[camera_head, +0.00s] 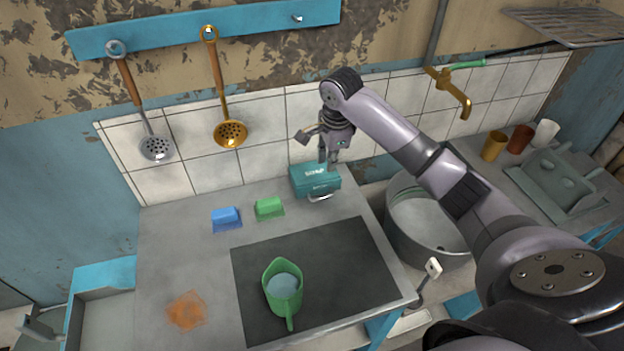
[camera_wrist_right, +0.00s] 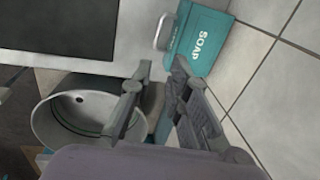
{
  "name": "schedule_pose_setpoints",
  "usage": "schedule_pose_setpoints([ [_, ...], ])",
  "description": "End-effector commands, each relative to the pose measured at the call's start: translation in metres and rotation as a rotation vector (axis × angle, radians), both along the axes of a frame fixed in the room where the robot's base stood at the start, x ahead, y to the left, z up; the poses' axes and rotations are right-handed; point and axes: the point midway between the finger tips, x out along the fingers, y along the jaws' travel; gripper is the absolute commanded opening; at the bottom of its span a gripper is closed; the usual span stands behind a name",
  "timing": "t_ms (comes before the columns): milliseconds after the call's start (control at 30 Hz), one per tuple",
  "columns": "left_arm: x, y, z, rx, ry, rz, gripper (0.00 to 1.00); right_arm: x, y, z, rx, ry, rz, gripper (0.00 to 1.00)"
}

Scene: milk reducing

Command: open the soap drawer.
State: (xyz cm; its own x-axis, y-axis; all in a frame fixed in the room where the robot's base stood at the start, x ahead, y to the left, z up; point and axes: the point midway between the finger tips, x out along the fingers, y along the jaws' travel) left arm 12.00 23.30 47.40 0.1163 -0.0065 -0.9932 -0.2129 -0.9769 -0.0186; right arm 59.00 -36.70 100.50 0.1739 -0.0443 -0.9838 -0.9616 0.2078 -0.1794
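The teal soap box (camera_head: 312,181) stands at the back of the counter against the tiled wall. It also shows in the right wrist view, with the word SOAP on it (camera_wrist_right: 202,42). A light metal handle (camera_head: 321,197) is on its front, also seen in the right wrist view (camera_wrist_right: 163,32). My right gripper (camera_head: 319,148) is just above the box, near its right part. In the right wrist view its two fingers (camera_wrist_right: 160,72) are apart with nothing between them. The handle lies beyond the fingertips, and I see no contact. My left gripper is not visible.
A green jug (camera_head: 283,289) stands on the dark panel (camera_head: 345,262). A metal basin (camera_head: 425,222) is to the right, under my right arm. The tiled wall is close behind the box.

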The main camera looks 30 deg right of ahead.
Motion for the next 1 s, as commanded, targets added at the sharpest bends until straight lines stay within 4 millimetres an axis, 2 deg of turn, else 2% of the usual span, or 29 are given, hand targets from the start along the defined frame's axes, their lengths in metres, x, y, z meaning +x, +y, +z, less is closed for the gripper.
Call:
schedule_pose_setpoints([
  [67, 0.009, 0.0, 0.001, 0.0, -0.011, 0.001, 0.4, 0.002, -0.004, 0.001, 0.002, 0.0, -0.023, 0.17],
  [133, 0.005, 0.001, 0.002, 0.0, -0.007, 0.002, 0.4, 0.002, -0.004, -0.003, 0.004, 0.002, -0.028, 0.17],
  [267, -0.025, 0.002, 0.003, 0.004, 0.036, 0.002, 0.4, 0.005, -0.004, -0.022, 0.003, 0.004, -0.025, 0.17],
  [400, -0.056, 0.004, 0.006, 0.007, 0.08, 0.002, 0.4, 0.01, -0.006, -0.051, 0.003, 0.004, -0.025, 0.17],
  [467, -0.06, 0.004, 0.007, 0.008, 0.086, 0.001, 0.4, 0.013, -0.006, -0.064, 0.004, 0.003, -0.025, 0.17],
  [567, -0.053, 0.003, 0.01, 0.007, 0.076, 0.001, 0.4, 0.016, -0.007, -0.086, 0.003, 0.003, -0.024, 0.17],
  [700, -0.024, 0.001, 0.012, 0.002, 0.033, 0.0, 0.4, 0.022, -0.008, -0.116, 0.003, 0.002, -0.023, 0.17],
  [800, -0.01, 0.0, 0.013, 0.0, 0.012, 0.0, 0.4, 0.026, -0.009, -0.134, 0.004, 0.001, -0.024, 0.17],
  [1000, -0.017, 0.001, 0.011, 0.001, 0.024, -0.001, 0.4, 0.03, -0.01, -0.159, 0.003, 0.0, -0.023, 0.17],
])
